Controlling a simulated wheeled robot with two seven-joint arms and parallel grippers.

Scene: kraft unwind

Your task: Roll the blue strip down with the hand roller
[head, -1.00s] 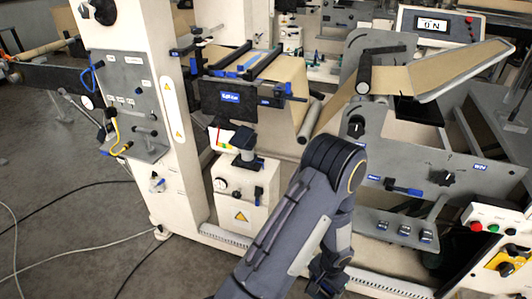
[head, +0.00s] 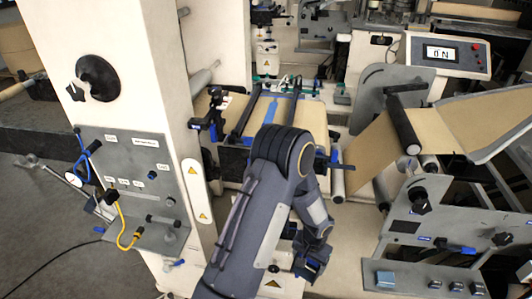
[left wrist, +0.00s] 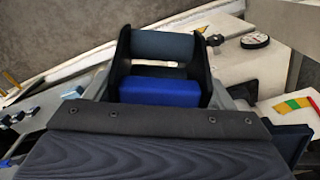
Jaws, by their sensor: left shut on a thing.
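The blue strip (head: 270,108) lies on the brown kraft web between two dark bars in the head view. My forearm hides the web's near part. My left gripper (head: 309,266) hangs low in front of the machine, below and nearer than the web, apart from the strip. In the left wrist view my left gripper (left wrist: 160,105) is shut on the hand roller, which shows a dark grey cylinder (left wrist: 165,45) in a black fork and a blue block. The roller touches no strip there. My right gripper is in neither view.
A white machine column (head: 115,60) with a grey gauge panel (head: 130,180) stands at the left. A grey side plate (head: 430,240) with knobs and a kraft-covered slanted table (head: 490,120) are at the right. A display box (head: 440,53) stands behind.

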